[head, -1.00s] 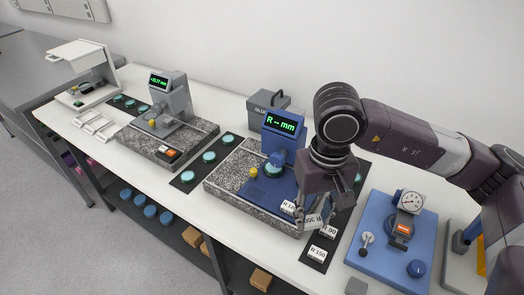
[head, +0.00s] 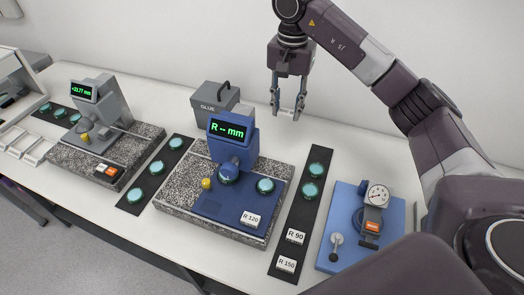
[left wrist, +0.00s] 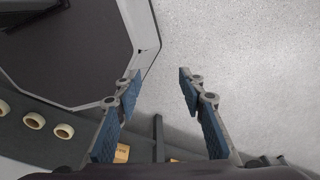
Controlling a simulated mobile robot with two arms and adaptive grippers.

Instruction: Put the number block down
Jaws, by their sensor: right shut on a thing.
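My right gripper (head: 287,108) is raised in front of the white wall, behind the blue gauge. It is shut on a white number block, which barely shows between the fingertips against the wall; its label cannot be read. A block marked R 120 (head: 251,219) sits on the blue plate of the gauge with the "R -- mm" display (head: 227,131). Blocks R 90 (head: 295,237) and R 150 (head: 286,264) lie on the black mat (head: 297,212) to the right. My left gripper (left wrist: 160,83) is open and empty over the floor in the left wrist view.
Teal discs (head: 317,169) lie on the black mats. A blue dial-gauge stand (head: 340,215) is at right, a grey gauge on a granite base (head: 140,140) at left. A grey GLUE box (head: 213,103) stands at the back. White table is bare behind the right mat.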

